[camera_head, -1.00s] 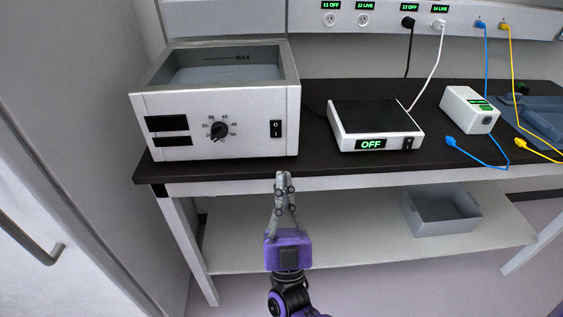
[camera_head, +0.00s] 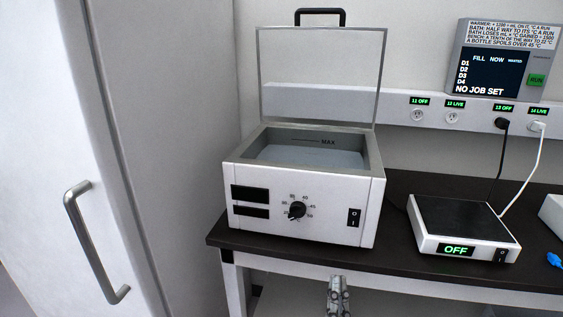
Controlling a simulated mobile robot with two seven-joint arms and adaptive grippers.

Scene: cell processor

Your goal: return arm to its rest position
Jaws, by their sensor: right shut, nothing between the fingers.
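My right gripper (camera_head: 339,296) shows at the bottom edge of the head view, in front of the bench's front edge and below the water bath. Its grey fingers are shut with nothing between them. The rest of that arm is cut off by the frame. My left gripper is not in view. The water bath (camera_head: 296,217) stands on the dark bench top, with its lid (camera_head: 318,80) raised and water visible inside. The gripper is apart from the bath.
A flat white device (camera_head: 463,233) reading OFF stands right of the bath on the bench (camera_head: 405,262). A tall cabinet door with a handle (camera_head: 90,245) is at left. A wall panel (camera_head: 505,62) reads NO JOB SET. Outlets 11 and 12 are empty; cords fill the two beside them.

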